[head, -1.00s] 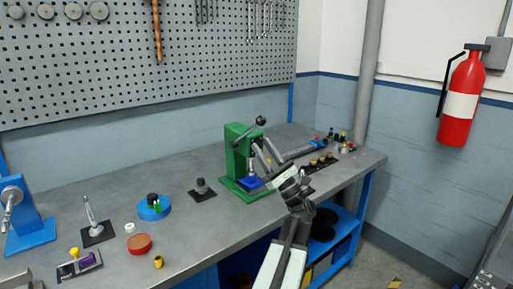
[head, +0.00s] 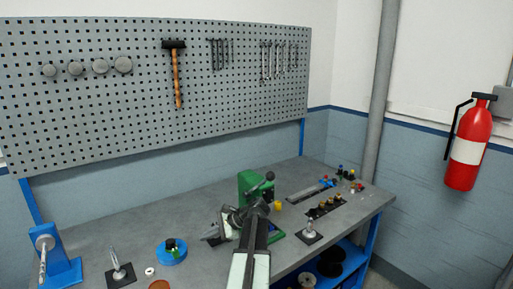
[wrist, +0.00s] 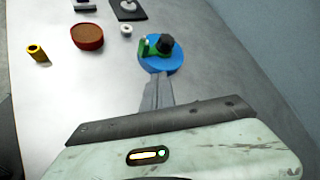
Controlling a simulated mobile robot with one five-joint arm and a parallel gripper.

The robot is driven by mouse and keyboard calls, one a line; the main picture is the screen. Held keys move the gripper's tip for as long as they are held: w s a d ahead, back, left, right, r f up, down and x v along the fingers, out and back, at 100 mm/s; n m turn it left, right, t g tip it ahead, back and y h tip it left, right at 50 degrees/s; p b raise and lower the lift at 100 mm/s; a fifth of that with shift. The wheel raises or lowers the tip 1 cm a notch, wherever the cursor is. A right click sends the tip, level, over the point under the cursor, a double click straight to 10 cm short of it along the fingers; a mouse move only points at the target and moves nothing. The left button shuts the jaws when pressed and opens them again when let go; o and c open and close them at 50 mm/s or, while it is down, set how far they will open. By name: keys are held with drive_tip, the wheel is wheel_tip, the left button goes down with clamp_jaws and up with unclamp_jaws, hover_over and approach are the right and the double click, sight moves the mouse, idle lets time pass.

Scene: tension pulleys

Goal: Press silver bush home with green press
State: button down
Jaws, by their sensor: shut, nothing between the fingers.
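The green press (head: 250,184) stands on the bench, with its lever's dark ball (head: 270,176) on the right. My arm covers its lower front, so the seat under the ram is hidden. I cannot make out the silver bush in either view. My gripper (head: 212,237) is left of the press above the bench, pointing left. In the wrist view, my gripper (wrist: 157,92) is shut and empty, its fingers pointing toward a blue round fixture (wrist: 161,62) with a black knob and a green part. The fixture also shows in the head view (head: 172,252).
A red round tray (wrist: 87,38), a white ring (wrist: 126,30) and a yellow bush (wrist: 37,53) lie near the fixture. A silver post on a black plate (head: 309,231) stands right of the press. Several small parts fill the far right; bare bench lies behind the fixture.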

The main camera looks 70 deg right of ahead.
drive_tip(key=s+d+r+n+g+h+p, duration=0.15)
drive_tip(key=s+r+n+g+p, duration=0.4)
drive_tip(key=g+p, duration=0.8)
drive_tip(key=d+r+g+h+p, duration=0.2)
drive_tip(key=r+g+h+p, duration=0.25)
drive_tip(key=r, duration=0.85)
drive_tip(key=d+r+g+h+p, duration=0.25)
drive_tip(key=r+g+p, duration=0.3)
drive_tip(key=r, duration=0.75)
drive_tip(key=b, duration=0.6)
hover_over(258, 186)
drive_tip(key=a, duration=0.2)
wheel_tip(258, 186, down, 7)
drive_tip(key=shift+a+f+n+t+b, duration=0.1)
drive_tip(key=shift+f+n+t+b, duration=0.25)
drive_tip(key=shift+t+b, duration=0.1)
